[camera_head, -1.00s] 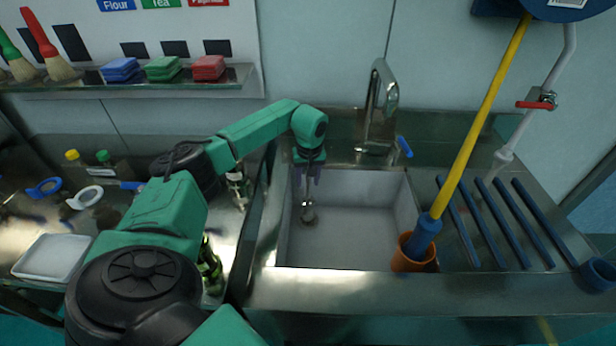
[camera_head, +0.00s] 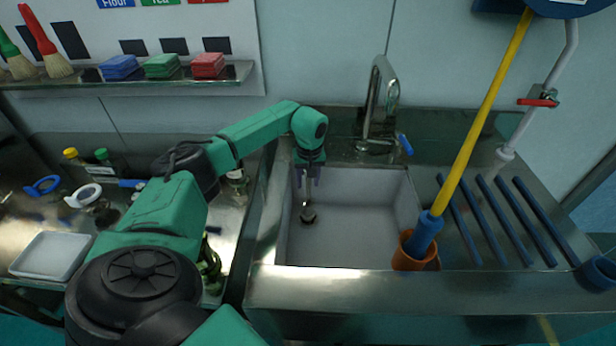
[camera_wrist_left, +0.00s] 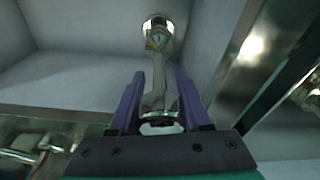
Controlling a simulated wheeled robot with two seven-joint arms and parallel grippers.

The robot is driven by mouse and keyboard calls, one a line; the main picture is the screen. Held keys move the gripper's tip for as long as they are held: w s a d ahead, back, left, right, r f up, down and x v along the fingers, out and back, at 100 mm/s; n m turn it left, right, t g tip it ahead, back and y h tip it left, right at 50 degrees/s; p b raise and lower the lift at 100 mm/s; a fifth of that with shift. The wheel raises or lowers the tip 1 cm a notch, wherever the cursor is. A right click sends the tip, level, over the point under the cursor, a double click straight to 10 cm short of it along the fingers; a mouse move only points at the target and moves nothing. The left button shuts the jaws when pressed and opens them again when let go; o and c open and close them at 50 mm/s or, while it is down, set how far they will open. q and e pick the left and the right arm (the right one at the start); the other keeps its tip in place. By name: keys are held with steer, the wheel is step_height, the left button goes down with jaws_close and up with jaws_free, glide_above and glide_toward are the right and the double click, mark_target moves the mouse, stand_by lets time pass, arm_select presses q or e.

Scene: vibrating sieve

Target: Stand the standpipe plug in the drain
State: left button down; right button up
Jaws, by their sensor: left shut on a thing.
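The standpipe plug (camera_head: 307,206) is a thin silver pipe with a wider lower end, inside the sink at its left. My left gripper (camera_head: 308,174) points down from above and is shut on its upper part. In the left wrist view, the purple fingers (camera_wrist_left: 160,104) stand either side of the pipe (camera_wrist_left: 157,75), which runs to a flared end (camera_wrist_left: 157,38). That end is against a bright round ring at the drain (camera_wrist_left: 160,21). I cannot tell whether it is seated in it or just above. The pipe looks nearly upright. My right gripper is out of view.
The pale sink basin (camera_head: 355,225) is otherwise empty. A tap (camera_head: 381,105) stands behind it. A bottle (camera_head: 208,264) stands left of the sink.

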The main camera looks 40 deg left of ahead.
arm_select(q)
steer(key=shift+f, duration=0.15)
stand_by(0.4)
steer(key=shift+c, duration=1.4)
jaws_free()
steer(key=shift+r, duration=0.45)
steer(key=r, duration=0.4)
steer(key=s+d+r+b, duration=0.1)
steer(key=r, duration=0.8)
steer(key=shift+s+d+r+b, duration=0.2)
steer(key=shift+d+r+b, duration=0.1)
steer(key=shift+d+b, duration=0.1)
